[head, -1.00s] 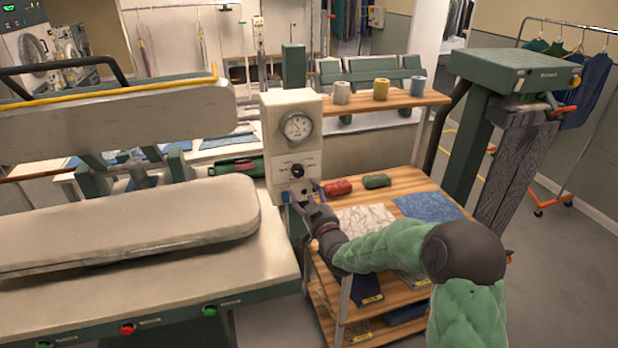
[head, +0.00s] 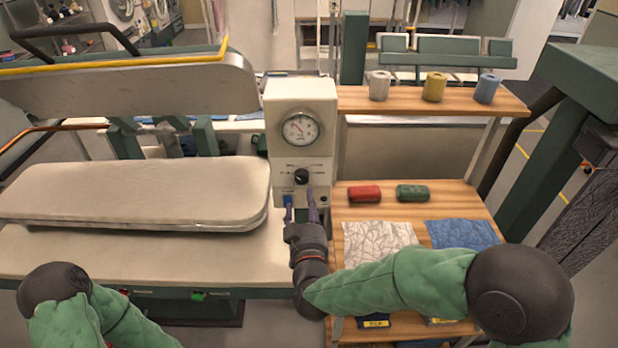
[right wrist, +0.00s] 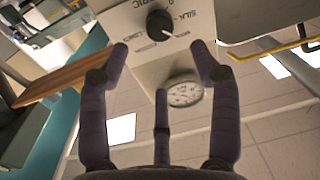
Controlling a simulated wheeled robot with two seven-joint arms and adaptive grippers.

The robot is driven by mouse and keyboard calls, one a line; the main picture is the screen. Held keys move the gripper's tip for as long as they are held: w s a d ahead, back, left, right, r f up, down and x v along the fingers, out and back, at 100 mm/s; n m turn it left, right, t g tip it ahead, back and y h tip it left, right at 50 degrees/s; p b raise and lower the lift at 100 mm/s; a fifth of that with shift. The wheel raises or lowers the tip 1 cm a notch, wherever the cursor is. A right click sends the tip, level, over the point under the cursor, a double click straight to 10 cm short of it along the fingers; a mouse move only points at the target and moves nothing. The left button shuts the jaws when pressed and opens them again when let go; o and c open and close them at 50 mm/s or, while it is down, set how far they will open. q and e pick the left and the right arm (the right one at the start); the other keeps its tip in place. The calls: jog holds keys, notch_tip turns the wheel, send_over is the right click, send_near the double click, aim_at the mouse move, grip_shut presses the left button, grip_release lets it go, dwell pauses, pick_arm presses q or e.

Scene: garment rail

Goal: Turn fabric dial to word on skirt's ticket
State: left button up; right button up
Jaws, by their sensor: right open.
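The fabric dial is a black knob (head: 302,176) on a white control box (head: 327,110), below a round gauge (head: 300,128). In the right wrist view the dial (right wrist: 160,25) shows just beyond the fingers, with a pale pointer line and printed words around it too small to read. My right gripper (head: 300,202) is below the dial in the head view, open and apart from it. In the right wrist view its fingers (right wrist: 160,52) are spread and empty. My left arm shows at the lower left, but its gripper is out of view. I cannot make out a skirt or its ticket.
A padded press board (head: 130,190) lies left of the box under a raised press head (head: 120,95). Thread spools (head: 434,87) stand on the upper shelf.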

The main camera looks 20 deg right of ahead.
aim_at(302, 180)
jog(key=b+x, duration=0.1)
jog(key=x, duration=0.8)
jog(key=shift+w, duration=0.3)
